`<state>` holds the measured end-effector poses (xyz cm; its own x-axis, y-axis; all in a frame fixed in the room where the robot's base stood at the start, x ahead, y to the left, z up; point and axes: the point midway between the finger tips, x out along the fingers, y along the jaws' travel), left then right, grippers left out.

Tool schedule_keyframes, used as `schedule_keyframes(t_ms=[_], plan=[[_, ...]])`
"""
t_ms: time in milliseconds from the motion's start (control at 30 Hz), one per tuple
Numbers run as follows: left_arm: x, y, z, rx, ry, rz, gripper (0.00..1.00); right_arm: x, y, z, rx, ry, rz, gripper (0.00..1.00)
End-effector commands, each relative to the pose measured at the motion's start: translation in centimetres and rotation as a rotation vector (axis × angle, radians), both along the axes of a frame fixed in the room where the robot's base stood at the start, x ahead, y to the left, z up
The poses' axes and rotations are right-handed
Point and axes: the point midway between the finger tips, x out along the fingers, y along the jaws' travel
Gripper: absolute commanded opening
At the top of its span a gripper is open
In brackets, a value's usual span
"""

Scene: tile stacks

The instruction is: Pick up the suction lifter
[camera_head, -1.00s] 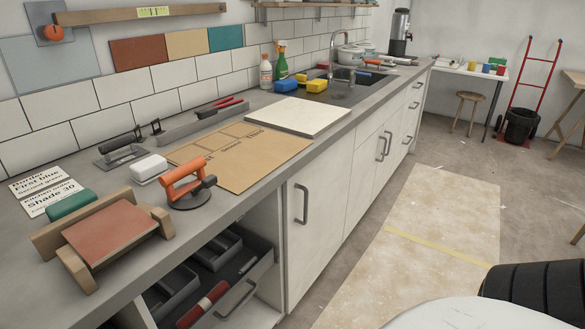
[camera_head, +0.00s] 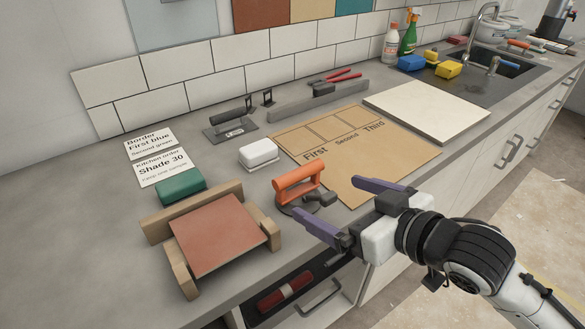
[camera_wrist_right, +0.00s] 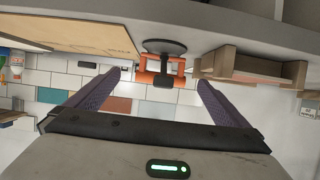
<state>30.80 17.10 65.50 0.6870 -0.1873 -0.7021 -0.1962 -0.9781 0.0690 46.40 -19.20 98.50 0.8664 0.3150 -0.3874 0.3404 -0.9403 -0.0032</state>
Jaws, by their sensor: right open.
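The suction lifter (camera_head: 299,182) has an orange handle and a dark round pad. It stands on the grey counter (camera_head: 95,240), right of the wooden rack that holds a red tile (camera_head: 217,233). My right gripper (camera_head: 332,198) is open and empty, with purple fingers, at the counter's front edge, apart from the lifter. In the right wrist view, which is upside down, the lifter (camera_wrist_right: 163,72) shows beyond and between the two fingers (camera_wrist_right: 160,82). My left gripper is out of view.
A white block (camera_head: 258,153) and a green block (camera_head: 180,187) lie close by. A brown board with First, Second, Third (camera_head: 360,150) lies right of the lifter. A trowel (camera_head: 232,122) and a pale tile (camera_head: 428,110) lie farther back. An open drawer (camera_head: 300,290) is below the edge.

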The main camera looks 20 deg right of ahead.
Motion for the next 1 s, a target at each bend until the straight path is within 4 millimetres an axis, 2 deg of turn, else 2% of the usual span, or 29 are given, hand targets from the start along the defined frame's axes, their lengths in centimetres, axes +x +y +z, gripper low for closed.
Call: schedule_keyframes(t_ms=[200, 333, 500, 567, 833, 1000], plan=[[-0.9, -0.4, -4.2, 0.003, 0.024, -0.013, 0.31, 1.1, 0.4, -1.2, 0.003, -0.006, 0.0, 1.0], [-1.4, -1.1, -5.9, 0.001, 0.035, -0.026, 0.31, 1.7, 0.6, -1.4, 0.004, -0.007, 0.0, 1.0], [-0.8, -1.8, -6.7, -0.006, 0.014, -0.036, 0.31, 2.1, 0.8, -1.6, -0.002, -0.006, 0.002, 1.0], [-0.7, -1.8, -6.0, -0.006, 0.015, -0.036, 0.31, 3.0, 1.1, -1.5, 0.002, 0.001, 0.0, 1.0], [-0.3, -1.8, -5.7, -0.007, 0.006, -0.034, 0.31, 4.8, 1.9, -2.3, 0.0, 0.0, 0.001, 1.0], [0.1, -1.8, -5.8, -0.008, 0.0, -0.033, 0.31, 7.0, 2.9, -3.3, 0.001, -0.001, 0.001, 1.0]])
